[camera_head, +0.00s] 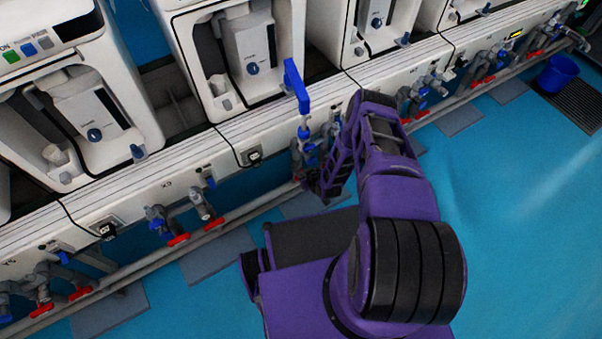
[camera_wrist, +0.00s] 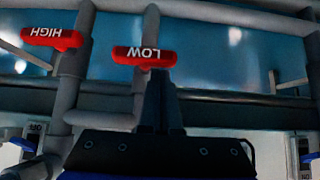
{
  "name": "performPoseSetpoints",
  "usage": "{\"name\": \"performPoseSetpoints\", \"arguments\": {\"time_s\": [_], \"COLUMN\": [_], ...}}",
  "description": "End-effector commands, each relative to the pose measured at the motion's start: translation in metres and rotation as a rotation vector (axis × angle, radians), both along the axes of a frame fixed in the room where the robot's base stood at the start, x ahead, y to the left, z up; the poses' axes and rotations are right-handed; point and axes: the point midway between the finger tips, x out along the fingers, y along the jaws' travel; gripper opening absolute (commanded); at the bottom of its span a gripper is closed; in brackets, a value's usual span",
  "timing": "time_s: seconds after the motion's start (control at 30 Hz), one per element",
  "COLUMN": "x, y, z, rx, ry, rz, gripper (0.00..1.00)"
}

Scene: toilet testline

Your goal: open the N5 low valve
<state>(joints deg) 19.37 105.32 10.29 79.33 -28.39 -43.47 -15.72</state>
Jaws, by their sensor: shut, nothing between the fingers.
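The red LOW handle (camera_wrist: 128,56) shows in the wrist view with its lettering upside down. It lies crosswise to the grey pipe behind it. My gripper (camera_wrist: 160,74) is shut and empty, its dark fingertips at the lower right edge of this handle. I cannot tell whether they touch. In the head view my gripper (camera_head: 326,188) is at the pipework below the white bench edge, and my purple arm hides much of this valve group. No N5 label is readable in either view.
A red HIGH handle (camera_wrist: 52,39) sits left of LOW in the wrist view. A blue upright part (camera_head: 297,85) rises above the bench edge near my arm. Another valve pair with red handles (camera_head: 178,240) is to the left. Blue floor (camera_head: 510,200) at right is clear.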

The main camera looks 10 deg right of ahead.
Motion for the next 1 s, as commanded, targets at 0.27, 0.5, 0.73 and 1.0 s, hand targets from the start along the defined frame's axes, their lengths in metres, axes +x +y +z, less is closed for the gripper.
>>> {"name": "performPoseSetpoints", "arguments": {"time_s": [0.27,0.5,0.73,1.0], "x": [-0.0001,-0.0006,-0.0007,-0.0009], "y": [0.0003,0.0018,0.0009,0.0017], "z": [0.0000,-0.0007,-0.0015,-0.0024], "rx": [-0.003,-0.066,-0.113,-0.171], "ry": [-0.001,-0.020,-0.036,-0.055], "rz": [0.001,0.003,0.001,0.003], "gripper": [0.00,0.00,0.00,0.00]}}
